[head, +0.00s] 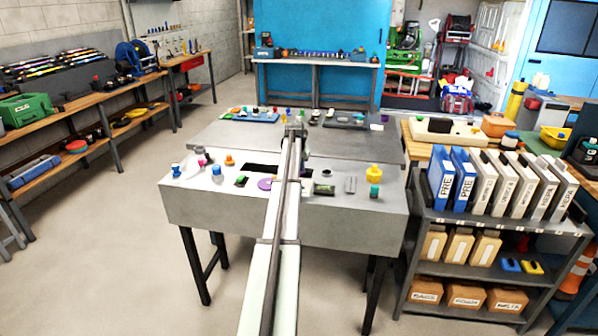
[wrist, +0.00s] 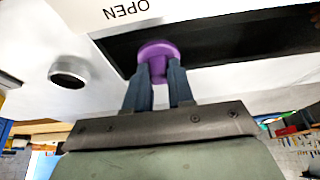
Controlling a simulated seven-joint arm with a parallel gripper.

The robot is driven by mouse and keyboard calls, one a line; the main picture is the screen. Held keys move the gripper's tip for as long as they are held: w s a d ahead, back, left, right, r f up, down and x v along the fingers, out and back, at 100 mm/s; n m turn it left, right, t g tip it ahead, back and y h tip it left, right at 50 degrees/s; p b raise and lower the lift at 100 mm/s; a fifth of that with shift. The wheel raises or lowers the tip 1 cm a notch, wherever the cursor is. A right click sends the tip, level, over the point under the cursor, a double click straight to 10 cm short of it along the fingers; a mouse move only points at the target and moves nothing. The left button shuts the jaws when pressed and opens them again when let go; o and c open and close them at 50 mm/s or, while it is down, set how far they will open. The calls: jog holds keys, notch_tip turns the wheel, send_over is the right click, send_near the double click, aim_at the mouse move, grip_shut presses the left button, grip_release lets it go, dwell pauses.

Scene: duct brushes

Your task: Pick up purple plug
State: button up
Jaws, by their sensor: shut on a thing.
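In the wrist view, a purple plug (wrist: 157,52) with a wide round head and a narrower stem sits between the two blue-grey fingers of my gripper (wrist: 160,82). The fingers are shut on its stem, and its head faces away from me, in front of a dark opening. In the head view my arm runs up over the grey bench (head: 190,200), and the fingertips cannot be made out. A flat purple piece (head: 265,183) shows just left of the arm there; I cannot tell whether it is the same plug.
In the wrist view, a pale panel marked OPEN (wrist: 125,10) borders the dark opening (wrist: 225,40), with a dark round fitting (wrist: 69,73) to the left. In the head view, several small coloured parts stand on the bench, including a yellow one (head: 374,174). A binder shelf (head: 490,255) stands right.

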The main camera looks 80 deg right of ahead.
grip_shut()
notch_tip(320, 180, up, 9)
jog(key=shift+f, duration=0.2)
jog(key=s+m+g, duration=0.2)
jog(key=s+m, duration=0.4)
jog(key=s, duration=0.5)
jog(key=shift+s+y, duration=0.3)
jog(key=shift+s, duration=0.05)
jog(key=shift+f, duration=0.3)
